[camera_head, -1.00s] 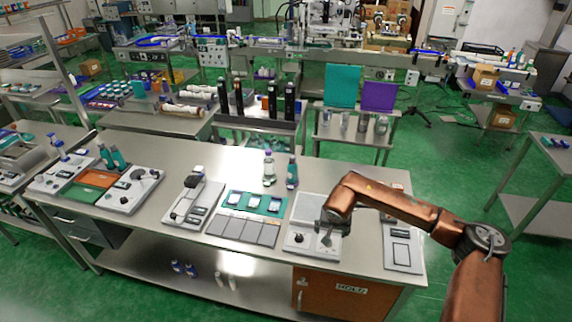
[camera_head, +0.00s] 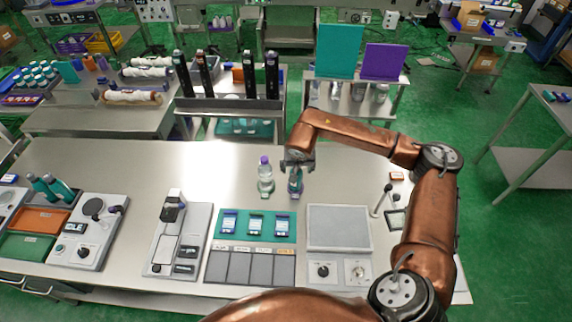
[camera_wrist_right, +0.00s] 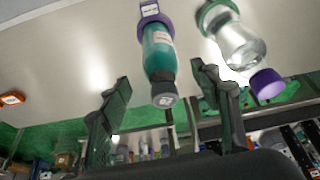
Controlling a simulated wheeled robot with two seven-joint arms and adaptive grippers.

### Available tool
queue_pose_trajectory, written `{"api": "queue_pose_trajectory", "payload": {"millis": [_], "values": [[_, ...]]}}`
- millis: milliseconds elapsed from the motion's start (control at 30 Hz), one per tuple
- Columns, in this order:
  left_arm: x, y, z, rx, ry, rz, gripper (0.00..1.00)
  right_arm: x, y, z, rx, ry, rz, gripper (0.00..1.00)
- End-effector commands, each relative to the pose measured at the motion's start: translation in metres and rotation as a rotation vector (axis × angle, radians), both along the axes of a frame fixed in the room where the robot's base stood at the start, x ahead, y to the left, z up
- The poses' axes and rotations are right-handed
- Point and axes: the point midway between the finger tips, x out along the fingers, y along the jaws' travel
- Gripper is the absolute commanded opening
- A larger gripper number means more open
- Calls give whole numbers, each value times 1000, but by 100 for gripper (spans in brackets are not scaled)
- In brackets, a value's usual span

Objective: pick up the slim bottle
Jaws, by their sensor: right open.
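The slim bottle is teal with a dark grey cap (camera_head: 295,183) and stands on the steel table, partly hidden by my right gripper (camera_head: 298,163). In the right wrist view the teal bottle (camera_wrist_right: 159,55) has a purple ring around its base, and its cap points towards the gripper. My right gripper (camera_wrist_right: 161,82) is open, with one finger on each side of the bottle's line. I see no contact between fingers and bottle. My left gripper is not in view.
A clear bottle with a purple cap (camera_head: 265,178) stands close to the left, and also shows in the right wrist view (camera_wrist_right: 238,45). A teal tray of small boxes (camera_head: 230,239) and a grey scale-like device (camera_head: 338,228) lie nearer. Bare table lies further left.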

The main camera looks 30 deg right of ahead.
Motion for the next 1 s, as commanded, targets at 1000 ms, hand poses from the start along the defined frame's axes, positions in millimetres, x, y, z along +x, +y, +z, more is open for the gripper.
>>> {"api": "queue_pose_trajectory", "payload": {"millis": [1000], "values": [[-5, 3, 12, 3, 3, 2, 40, 32, -13, -76, -1, 7, -4, 52]]}}
